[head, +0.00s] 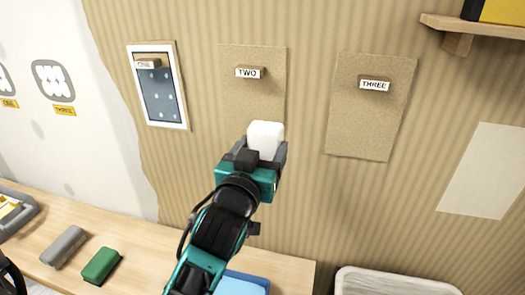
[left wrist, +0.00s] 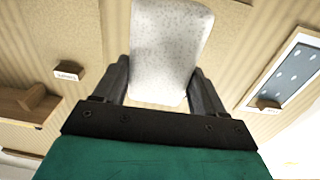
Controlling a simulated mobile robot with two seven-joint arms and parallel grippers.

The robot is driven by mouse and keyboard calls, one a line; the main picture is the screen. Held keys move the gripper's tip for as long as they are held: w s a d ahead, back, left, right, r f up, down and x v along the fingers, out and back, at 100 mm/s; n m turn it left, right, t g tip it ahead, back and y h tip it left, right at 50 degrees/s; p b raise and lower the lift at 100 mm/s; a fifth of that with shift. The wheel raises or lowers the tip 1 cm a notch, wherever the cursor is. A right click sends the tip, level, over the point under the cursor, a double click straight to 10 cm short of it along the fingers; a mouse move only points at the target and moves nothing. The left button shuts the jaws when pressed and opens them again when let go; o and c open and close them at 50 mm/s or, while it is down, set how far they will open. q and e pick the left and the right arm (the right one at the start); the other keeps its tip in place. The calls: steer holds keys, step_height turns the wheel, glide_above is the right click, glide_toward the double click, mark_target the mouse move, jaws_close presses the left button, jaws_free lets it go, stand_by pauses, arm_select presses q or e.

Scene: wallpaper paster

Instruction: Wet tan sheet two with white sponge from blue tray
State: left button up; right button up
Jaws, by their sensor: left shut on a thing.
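Tan sheet two (head: 235,105) hangs on the striped wall with a small block labelled TWO (head: 249,72) near its top. My left gripper (head: 262,147) is shut on the white sponge (head: 266,135), held up in front of the sheet's lower right part. I cannot tell whether the sponge touches the sheet. In the left wrist view the sponge (left wrist: 170,45) sits between both fingers, with a speckled face. The blue tray (head: 243,282) shows only partly at the bottom edge, behind my left arm. My right gripper is not in view.
Tan sheet three (head: 345,128) hangs to the right and a framed blue panel labelled ONE (head: 160,95) to the left. A wooden shelf (head: 490,27) juts out at upper right. A grey block (head: 64,246) and a green block (head: 101,265) lie on the wooden table (head: 140,235).

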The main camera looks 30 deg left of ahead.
arm_select(q)
steer(key=shift+p, duration=0.3)
steer(key=p+x, duration=0.1)
steer(key=x, duration=0.3)
steer(key=shift+w+a, duration=0.15)
steer(key=shift+w, duration=0.2)
steer(key=shift+x, duration=0.85)
steer(key=shift+x, duration=1.15)
stand_by(1.0)
steer(key=shift+a+f, duration=0.1)
steer(key=shift+f, duration=0.05)
steer(key=shift+y, duration=0.3)
steer(key=shift+s+a, duration=0.5)
steer(key=shift+a, duration=1.45)
steer(key=shift+s+a, duration=0.45)
steer(key=shift+a, duration=1.5)
steer(key=shift+s+a, duration=0.5)
steer(key=shift+a, duration=1.45)
steer(key=shift+w+d, duration=0.25)
steer(key=shift+d, duration=0.75)
steer(key=shift+w+d, duration=0.3)
steer(key=shift+d, duration=0.7)
steer(key=shift+d, duration=0.1)
